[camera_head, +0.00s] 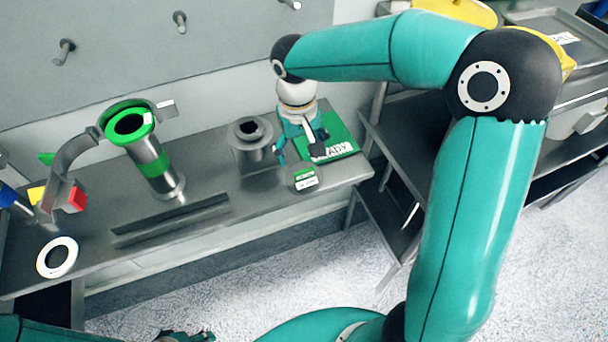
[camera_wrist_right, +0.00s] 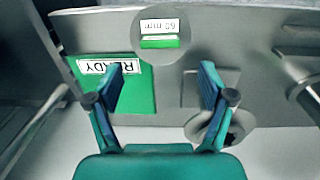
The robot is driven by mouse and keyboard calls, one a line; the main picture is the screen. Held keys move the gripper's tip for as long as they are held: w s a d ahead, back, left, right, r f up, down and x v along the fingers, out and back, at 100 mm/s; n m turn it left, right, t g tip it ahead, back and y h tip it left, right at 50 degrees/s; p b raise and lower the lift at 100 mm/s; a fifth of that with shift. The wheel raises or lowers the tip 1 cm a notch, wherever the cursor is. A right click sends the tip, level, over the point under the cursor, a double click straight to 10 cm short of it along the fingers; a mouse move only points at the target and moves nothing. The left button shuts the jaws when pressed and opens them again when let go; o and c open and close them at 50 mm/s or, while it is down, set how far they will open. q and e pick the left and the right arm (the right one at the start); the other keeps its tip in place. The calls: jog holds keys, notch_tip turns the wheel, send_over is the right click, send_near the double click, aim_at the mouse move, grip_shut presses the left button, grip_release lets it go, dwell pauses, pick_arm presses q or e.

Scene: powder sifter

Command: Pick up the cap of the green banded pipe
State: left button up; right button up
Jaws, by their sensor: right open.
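The green banded pipe (camera_head: 155,165) stands upright on the bench, with a green rim round its dark open top. A round grey disc with a green and white label, which looks like its cap (camera_head: 304,182), lies flat near the bench's front edge. In the right wrist view this cap (camera_wrist_right: 163,61) lies beyond the fingertips, and its label reads 60 mm. My right gripper (camera_head: 300,153) is open and empty above the bench, just behind the cap and apart from it. Its spread fingers also show in the right wrist view (camera_wrist_right: 160,82). My left gripper (camera_head: 186,337) is mostly cut off at the bottom edge.
A green READY mat (camera_head: 341,139) lies right of the cap. A grey flanged cylinder (camera_head: 251,152) stands close left of the right gripper. A dark bar (camera_head: 170,220) and a white ring (camera_head: 57,257) lie on the bench (camera_head: 228,185). A curved clamp (camera_head: 75,153) is beside the pipe.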

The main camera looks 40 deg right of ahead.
aim_at(304, 170)
jog(key=shift+s+f+p, duration=0.2)
jog(key=shift+f+p, duration=0.05)
jog(key=shift+f, duration=1.4)
jog(key=shift+s+f+p, duration=0.15)
jog(key=shift+f+p, duration=0.1)
jog(key=shift+f, duration=1.35)
jog(key=c, duration=1.4)
jog(key=shift+r, duration=0.2)
